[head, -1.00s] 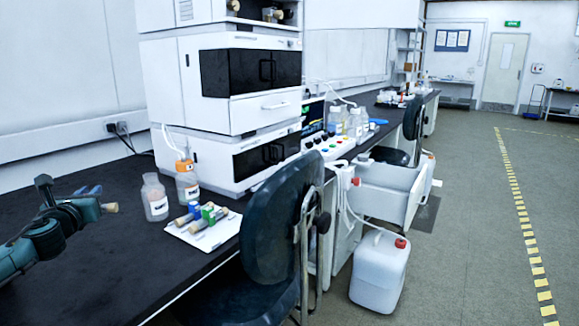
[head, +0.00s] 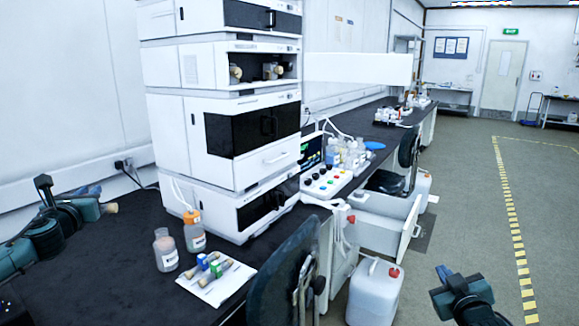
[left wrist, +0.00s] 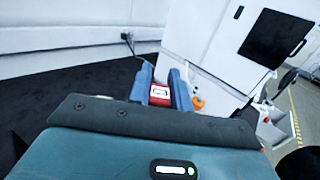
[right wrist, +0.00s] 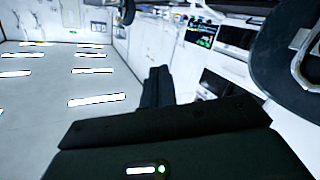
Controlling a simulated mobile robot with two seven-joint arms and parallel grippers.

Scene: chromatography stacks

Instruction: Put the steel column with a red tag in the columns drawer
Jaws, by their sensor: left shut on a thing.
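My left gripper (head: 97,199) is shut on a column at the left, above the black bench. Its tan end (head: 112,208) sticks out in the head view. The left wrist view shows the column's red tag (left wrist: 160,92) with a white label between the fingers. A white drawer (head: 378,229) stands pulled out from under the bench, right of the chair; no label on it is readable. My right gripper (head: 443,273) is low at the right, over the floor and apart from the drawer. Its fingers look together and empty in the right wrist view (right wrist: 157,86).
A white sheet (head: 232,285) on the bench bears columns with blue and green tags. Two bottles (head: 193,232) stand beside it. A tall white instrument stack (head: 180,130) rises behind. A dark chair (head: 285,275) and a white canister (head: 374,293) stand before the bench. Floor at right is clear.

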